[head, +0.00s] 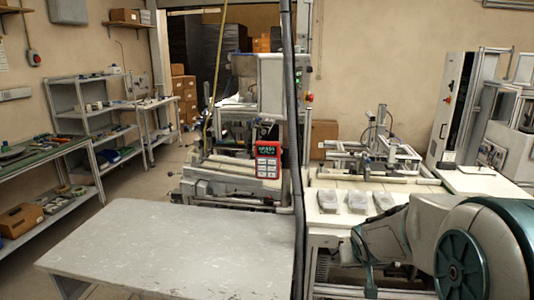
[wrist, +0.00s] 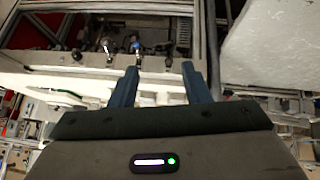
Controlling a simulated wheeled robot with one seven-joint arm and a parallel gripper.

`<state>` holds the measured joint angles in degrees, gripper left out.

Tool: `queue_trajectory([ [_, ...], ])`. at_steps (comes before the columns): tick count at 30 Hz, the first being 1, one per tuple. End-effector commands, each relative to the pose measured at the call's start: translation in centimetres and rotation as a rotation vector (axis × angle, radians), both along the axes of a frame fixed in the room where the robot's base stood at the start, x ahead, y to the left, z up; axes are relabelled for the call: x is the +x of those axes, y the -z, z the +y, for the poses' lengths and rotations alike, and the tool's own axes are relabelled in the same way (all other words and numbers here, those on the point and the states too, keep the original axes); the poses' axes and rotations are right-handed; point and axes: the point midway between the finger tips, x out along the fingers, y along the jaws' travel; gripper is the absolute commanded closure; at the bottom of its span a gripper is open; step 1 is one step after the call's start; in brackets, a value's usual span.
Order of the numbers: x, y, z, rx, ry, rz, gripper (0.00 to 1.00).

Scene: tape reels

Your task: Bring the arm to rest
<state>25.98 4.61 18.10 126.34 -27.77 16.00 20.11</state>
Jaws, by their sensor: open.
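My gripper (wrist: 158,80) shows in the wrist view with its two blue-grey fingers spread apart and nothing between them. Beyond the fingertips is the frame of a machine with small fittings, seen at an odd angle. In the head view my arm (head: 384,236) reaches in from the lower right, low in front of the white work surface. The gripper itself cannot be made out in the head view. No tape reel can be clearly told in either view.
A bare grey table (head: 170,245) fills the lower left front. Several clear packs (head: 357,201) lie on the white worktop (head: 334,220) near my arm. A dark vertical post (head: 296,150) stands between them.

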Motion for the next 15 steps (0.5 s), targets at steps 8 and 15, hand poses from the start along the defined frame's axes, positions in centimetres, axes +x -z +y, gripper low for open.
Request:
queue_trajectory([
  [8, -10.0, -3.6, 3.6, -0.017, 0.011, 0.128, 0.57],
  [15, -18.7, -4.5, 6.9, 0.075, -0.034, 0.234, 0.57],
])
